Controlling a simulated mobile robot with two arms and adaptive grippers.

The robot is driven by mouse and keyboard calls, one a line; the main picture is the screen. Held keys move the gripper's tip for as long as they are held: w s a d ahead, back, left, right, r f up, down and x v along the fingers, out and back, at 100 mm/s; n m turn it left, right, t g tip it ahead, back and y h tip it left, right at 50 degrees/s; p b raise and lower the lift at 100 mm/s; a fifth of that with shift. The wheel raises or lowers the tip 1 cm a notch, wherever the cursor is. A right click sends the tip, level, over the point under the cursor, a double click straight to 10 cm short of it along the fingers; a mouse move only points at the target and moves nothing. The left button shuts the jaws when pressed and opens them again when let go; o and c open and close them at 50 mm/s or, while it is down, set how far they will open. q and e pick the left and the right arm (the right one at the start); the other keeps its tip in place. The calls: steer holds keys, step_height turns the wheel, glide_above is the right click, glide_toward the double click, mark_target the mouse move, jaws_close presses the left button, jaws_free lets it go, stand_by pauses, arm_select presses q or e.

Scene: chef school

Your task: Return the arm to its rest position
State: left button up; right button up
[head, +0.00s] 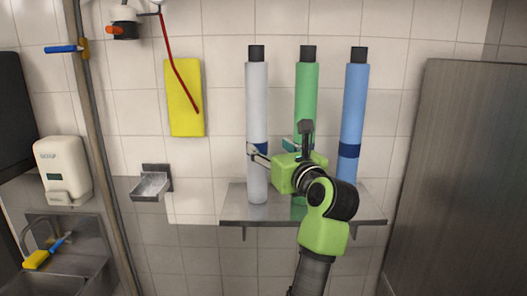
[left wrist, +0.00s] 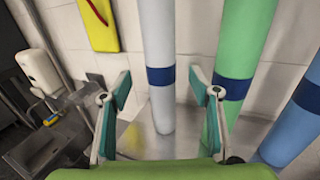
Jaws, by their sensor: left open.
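My left gripper (head: 268,148) is open and level with the middle of the tall white tube (head: 257,105). In the left wrist view the two fingertips (left wrist: 160,82) are spread, with the white tube (left wrist: 158,35) showing between them, upright; I cannot tell how far beyond the tips it is. The tube stands on the metal wall shelf (head: 235,214). My left arm reaches up from the bottom of the head view, in front of the shelf, and hides part of the green tube (head: 305,95). My right gripper is not in view.
A blue tube (head: 355,105) stands on the shelf's right side. A yellow board (head: 184,100) hangs on the tiled wall. A soap dispenser (head: 62,165) and a sink (head: 70,265) are at left, a tall metal panel (head: 455,170) at right. A pipe (head: 95,130) runs down the wall.

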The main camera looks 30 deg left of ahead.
arm_select(q)
steer(key=shift+v, duration=0.85)
steer(key=shift+a, duration=0.1)
